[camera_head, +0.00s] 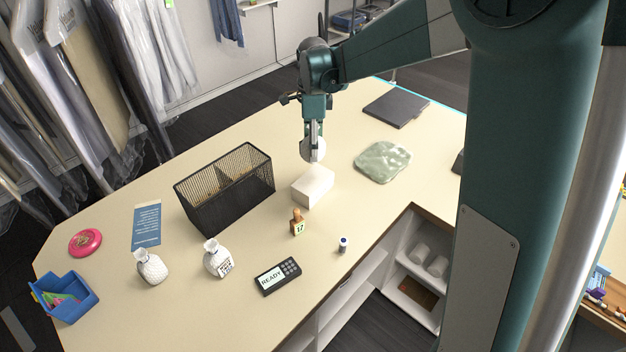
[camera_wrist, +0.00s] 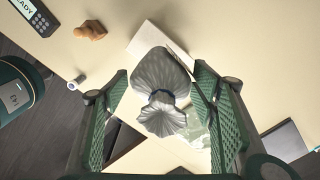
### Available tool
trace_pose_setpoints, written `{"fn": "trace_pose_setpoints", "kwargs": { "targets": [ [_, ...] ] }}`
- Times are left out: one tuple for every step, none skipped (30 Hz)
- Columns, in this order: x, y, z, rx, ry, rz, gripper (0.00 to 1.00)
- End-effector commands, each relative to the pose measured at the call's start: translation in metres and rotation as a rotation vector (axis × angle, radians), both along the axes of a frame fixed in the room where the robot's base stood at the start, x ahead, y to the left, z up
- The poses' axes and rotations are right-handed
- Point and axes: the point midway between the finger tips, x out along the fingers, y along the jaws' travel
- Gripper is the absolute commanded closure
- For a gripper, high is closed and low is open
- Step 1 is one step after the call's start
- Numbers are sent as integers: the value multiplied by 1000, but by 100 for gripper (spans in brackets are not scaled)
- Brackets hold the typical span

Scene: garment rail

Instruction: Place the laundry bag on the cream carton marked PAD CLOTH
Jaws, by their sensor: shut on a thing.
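In the wrist view the bag (camera_wrist: 162,80) shows grey, with a gathered neck and frilled top between the green finger pads. A cream carton (camera_head: 313,188) stands on the counter, just below and a little nearer than the bag in the head view. Part of the carton (camera_wrist: 147,36) shows beyond the bag in the wrist view. I cannot read its marking or tell how far the bag is above it.
A black mesh basket (camera_head: 226,190) stands left of the carton, and a green patterned pad (camera_head: 382,161) lies right.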

Motion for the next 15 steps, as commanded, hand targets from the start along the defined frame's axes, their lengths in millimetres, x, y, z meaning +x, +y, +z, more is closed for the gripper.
{"fn": "trace_pose_setpoints", "kwargs": {
  "targets": [
    [-1, 0, 0, 0, 0, 0, 61],
    [-1, 0, 0, 0, 0, 0, 61],
    [-1, 0, 0, 0, 0, 0, 61],
    [-1, 0, 0, 0, 0, 0, 61],
    [-1, 0, 0, 0, 0, 0, 61],
    [-1, 0, 0, 0, 0, 0, 61],
    [-1, 0, 0, 0, 0, 0, 61],
    [-1, 0, 0, 0, 0, 0, 61],
    [-1, 0, 0, 0, 0, 0, 61],
    [-1, 0, 0, 0, 0, 0, 61],
    [-1, 0, 0, 0, 0, 0, 61],
    [0, 0, -1, 0, 0, 0, 61],
    [0, 0, -2, 0, 0, 0, 61],
    [0, 0, -4, 0, 0, 0, 61],
    [0, 0, -7, 0, 0, 0, 61]
  ]
}}
